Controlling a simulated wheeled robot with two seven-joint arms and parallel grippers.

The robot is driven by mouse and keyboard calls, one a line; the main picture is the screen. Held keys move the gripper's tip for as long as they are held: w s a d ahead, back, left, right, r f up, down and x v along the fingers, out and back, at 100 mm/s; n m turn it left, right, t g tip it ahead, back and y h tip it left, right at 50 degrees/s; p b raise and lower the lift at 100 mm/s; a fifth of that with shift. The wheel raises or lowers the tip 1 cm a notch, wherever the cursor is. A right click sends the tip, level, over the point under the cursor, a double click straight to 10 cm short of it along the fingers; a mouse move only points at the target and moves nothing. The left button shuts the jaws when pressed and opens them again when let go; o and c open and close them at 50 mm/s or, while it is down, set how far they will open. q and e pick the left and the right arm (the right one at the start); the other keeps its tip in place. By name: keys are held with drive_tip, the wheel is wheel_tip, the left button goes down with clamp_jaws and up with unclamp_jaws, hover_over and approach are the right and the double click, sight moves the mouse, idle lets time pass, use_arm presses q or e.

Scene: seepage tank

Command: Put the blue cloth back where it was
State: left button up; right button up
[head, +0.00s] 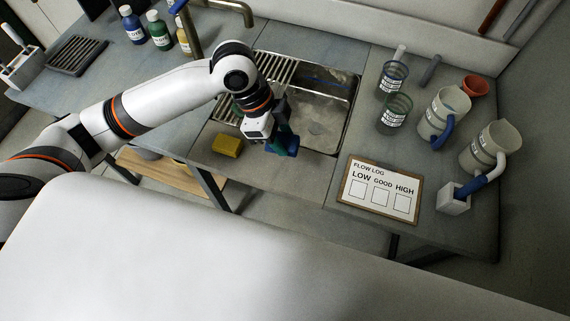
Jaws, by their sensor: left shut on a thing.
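The blue cloth (281,149) is a small dark blue shape at the fingertips of my left gripper (282,136), at the front left edge of the sink (325,137). The gripper is shut on it and points down. The gripper hides part of the cloth, and I cannot tell whether the cloth touches the counter. My right gripper is not in view.
A yellow sponge (227,145) lies left of the gripper. A flow log board (380,190) lies to the right. Beakers (394,113), jugs (489,146) and a red pot (474,86) stand at the right. Bottles (159,30) stand at the back left.

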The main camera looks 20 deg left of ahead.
use_arm(q)
drive_tip(key=shift+r+m, duration=0.3)
drive_tip(key=shift+m, duration=0.1)
drive_tip(key=shift+f+g, duration=0.3)
wheel_tip(320, 180, down, 6)
drive_tip(key=shift+r+p, duration=0.2)
drive_tip(key=shift+p, duration=0.1)
drive_tip(key=shift+d+f, duration=0.1)
drive_tip(key=shift+f, duration=1.65)
drive_tip(key=o, duration=0.9)
drive_tip(key=shift+o, duration=0.2)
drive_tip(key=b+v, duration=0.1)
drive_tip(key=v, duration=1.1)
